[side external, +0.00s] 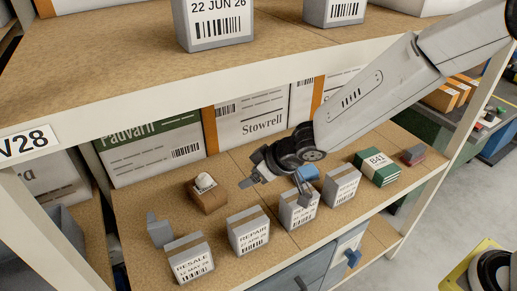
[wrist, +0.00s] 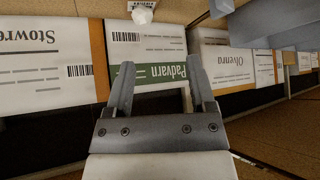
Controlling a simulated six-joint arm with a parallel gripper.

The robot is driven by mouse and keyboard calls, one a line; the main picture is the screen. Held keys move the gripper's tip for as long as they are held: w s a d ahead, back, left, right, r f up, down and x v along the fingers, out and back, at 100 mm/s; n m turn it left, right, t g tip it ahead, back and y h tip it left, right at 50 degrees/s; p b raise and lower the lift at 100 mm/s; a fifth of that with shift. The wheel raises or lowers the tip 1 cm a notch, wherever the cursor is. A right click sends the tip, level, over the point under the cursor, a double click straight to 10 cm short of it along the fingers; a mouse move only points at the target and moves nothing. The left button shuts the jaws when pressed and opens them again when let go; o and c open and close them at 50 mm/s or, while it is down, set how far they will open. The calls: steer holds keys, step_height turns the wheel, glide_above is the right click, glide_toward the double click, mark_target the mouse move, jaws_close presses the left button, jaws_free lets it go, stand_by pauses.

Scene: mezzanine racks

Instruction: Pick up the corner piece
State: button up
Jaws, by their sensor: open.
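The likely corner piece, a small grey-blue angled piece (side external: 160,230), stands on the shelf board at the left in the side view, behind the RESALE box. A large grey shape that looks like it shows at the upper right of the wrist view (wrist: 275,24). My gripper (side external: 274,192) is open and empty above the board, right of the piece and well apart from it. Both fingers show in the wrist view (wrist: 157,76), with nothing between them.
A brown box with a white lump (side external: 206,190) stands between the grey piece and my gripper. RESALE (side external: 191,262) and REPAIR (side external: 249,233) boxes line the front edge. Large cartons (side external: 150,150) stand behind. An upper shelf (side external: 120,85) overhangs. A green box (side external: 377,167) stands right.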

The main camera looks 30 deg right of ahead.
steer(key=a+f+n+g+y, duration=0.25)
steer(key=a+n+y, duration=0.2)
steer(key=a, duration=1.05)
steer(key=w+f+n+g+y, duration=0.1)
steer(key=w+f+n+y, duration=0.1)
steer(key=w+n+y, duration=0.2)
steer(key=w+d+n, duration=0.1)
steer(key=w, duration=0.2)
steer(key=shift+w+f+g, duration=0.15)
steer(key=shift+w+g, duration=0.1)
steer(key=shift+g, duration=0.1)
steer(key=shift+f+y, duration=0.1)
steer(key=shift+y, duration=0.15)
glide_toward(162, 229)
steer(key=w, duration=0.1)
steer(key=shift+x, duration=1.45)
steer(key=shift+f, duration=0.1)
